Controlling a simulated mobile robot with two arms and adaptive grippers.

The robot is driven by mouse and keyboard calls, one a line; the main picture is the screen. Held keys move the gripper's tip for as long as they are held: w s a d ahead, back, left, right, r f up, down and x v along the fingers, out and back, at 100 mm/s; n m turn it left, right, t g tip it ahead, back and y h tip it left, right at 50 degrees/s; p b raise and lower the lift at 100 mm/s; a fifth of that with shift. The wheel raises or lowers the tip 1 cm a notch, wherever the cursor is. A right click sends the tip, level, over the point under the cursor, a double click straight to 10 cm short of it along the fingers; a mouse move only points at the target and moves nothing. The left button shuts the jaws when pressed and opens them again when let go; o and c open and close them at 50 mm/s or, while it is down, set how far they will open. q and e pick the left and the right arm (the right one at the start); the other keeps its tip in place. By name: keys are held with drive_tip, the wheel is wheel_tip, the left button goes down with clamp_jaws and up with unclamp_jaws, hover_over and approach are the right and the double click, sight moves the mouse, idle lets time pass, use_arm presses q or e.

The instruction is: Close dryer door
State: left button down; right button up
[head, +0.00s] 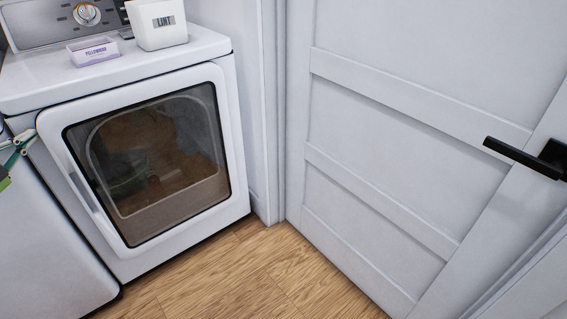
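The white dryer (205,43) stands at the left. Its front door (226,130) has a white frame and a dark glass window (150,160), with brownish laundry dimly visible behind it. The door lies flush or nearly flush with the dryer's front; I cannot tell whether it is latched. A long handle recess (82,192) runs along the door's left side. My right gripper is out of view.
A white lint bin (157,24) and a small labelled box (93,52) stand on the dryer. Another white appliance (50,245) is at the lower left. A white room door (390,130) with a black handle (525,157) fills the right. The wooden floor (245,280) is clear.

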use_arm(q)
drive_tip(key=shift+d+f, duration=0.55)
drive_tip(key=s+a+r, duration=0.1)
drive_tip(key=s+a, duration=0.2)
drive_tip(key=s, duration=0.8)
drive_tip(key=shift+s, duration=0.4)
idle(0.4)
